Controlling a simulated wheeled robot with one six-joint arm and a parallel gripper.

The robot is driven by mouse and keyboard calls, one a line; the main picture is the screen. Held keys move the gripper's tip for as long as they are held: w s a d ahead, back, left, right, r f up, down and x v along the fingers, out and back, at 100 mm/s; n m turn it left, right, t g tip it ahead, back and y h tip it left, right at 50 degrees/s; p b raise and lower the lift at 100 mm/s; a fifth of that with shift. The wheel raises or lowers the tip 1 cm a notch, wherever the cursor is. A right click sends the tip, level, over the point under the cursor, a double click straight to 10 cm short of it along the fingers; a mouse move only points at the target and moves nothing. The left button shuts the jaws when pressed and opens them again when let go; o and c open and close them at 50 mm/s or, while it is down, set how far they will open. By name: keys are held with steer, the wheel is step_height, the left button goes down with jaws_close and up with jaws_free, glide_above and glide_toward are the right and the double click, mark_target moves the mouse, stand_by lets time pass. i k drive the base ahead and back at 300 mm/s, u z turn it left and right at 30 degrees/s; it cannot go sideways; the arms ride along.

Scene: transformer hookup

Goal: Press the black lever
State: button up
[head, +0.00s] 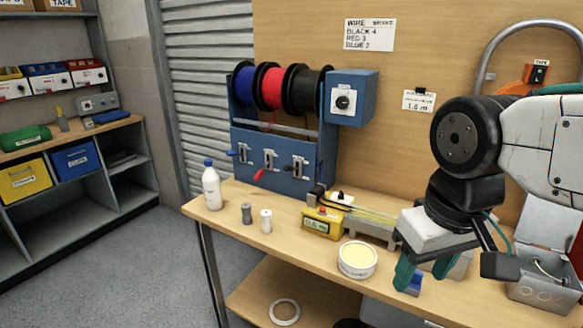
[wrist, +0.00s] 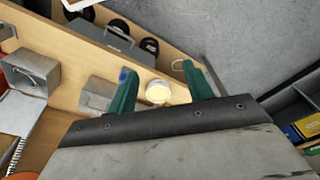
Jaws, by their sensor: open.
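A blue wire stand (head: 262,167) at the back of the bench carries blue, red and black wire spools (head: 304,90). Its front has three lever slots. The left lever has a blue handle (head: 232,153) and the middle one a red handle (head: 259,175). The black lever (head: 289,170) is at the right slot, below the black spool; its handle is small and dark, and its exact position is hard to tell. My gripper (head: 424,270) is over the right part of the bench, well away from the levers. Its green fingers are apart and empty, also in the wrist view (wrist: 161,76).
A round tin with a pale yellow top (head: 357,260), a yellow meter (head: 322,222), two small grey and white cylinders and a white bottle (head: 211,187) stand on the bench. An open grey box (head: 545,285) is at the right. A blue box with a knob (head: 350,98) adjoins the stand.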

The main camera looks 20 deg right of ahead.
mark_target(287, 168)
steer(key=k, duration=1.35)
steer(key=u, duration=0.6)
steer(key=i, duration=1.75)
steer(key=z, duration=0.35)
